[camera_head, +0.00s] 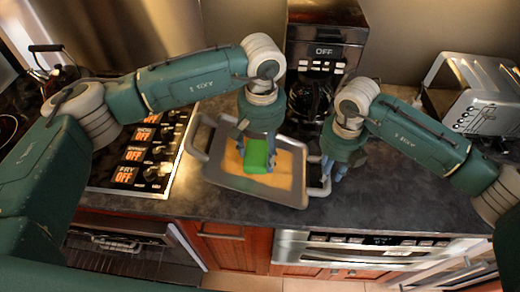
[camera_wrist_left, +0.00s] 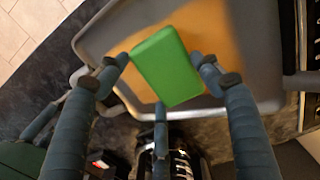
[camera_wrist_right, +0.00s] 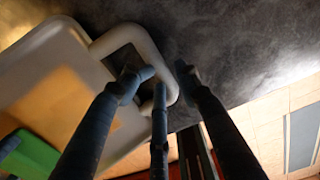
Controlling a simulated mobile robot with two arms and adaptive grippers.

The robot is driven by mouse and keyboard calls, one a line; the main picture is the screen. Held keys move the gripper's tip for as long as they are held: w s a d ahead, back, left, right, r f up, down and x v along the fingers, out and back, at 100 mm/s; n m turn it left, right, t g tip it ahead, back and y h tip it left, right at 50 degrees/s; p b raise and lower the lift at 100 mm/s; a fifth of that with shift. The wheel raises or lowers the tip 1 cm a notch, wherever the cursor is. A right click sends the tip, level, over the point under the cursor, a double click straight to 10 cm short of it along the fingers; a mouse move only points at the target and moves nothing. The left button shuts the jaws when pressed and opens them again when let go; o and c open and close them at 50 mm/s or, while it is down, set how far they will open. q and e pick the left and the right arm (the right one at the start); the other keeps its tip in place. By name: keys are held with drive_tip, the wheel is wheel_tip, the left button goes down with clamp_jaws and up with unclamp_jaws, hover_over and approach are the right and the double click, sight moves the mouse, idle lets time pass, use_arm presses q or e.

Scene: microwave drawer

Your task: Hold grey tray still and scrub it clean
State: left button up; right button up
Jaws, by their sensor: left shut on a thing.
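The grey tray (camera_head: 255,188) lies on the dark counter, its inside covered by an orange-brown layer (camera_head: 284,165). It has a loop handle on each side. My left gripper (camera_head: 257,158) is shut on a green sponge (camera_head: 256,152), held over the middle of the tray. The sponge (camera_wrist_left: 167,67) sits between the fingers in the left wrist view; its contact with the tray is hidden. My right gripper (camera_head: 333,170) is at the tray's right handle (camera_head: 320,187). In the right wrist view its fingers (camera_wrist_right: 162,75) straddle the handle bar; I cannot tell if they grip it.
A coffee maker (camera_head: 325,45) stands behind the tray. A stove with control knobs (camera_head: 140,155) is to the left, and a toaster (camera_head: 485,100) is at the back right. Bare counter (camera_head: 410,195) lies right of the tray. An oven front (camera_head: 375,250) is below the counter.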

drive_tip(key=shift+d+r, duration=0.3)
drive_tip(key=shift+a+r, duration=0.15)
drive_tip(key=shift+r, duration=0.65)
drive_tip(key=shift+w+r, duration=0.1)
drive_tip(key=shift+r, duration=0.3)
drive_tip(key=shift+a, duration=0.1)
drive_tip(key=shift+f, duration=0.15)
drive_tip(key=shift+f, duration=1.6)
clamp_jaws()
drive_tip(key=shift+r, duration=0.1)
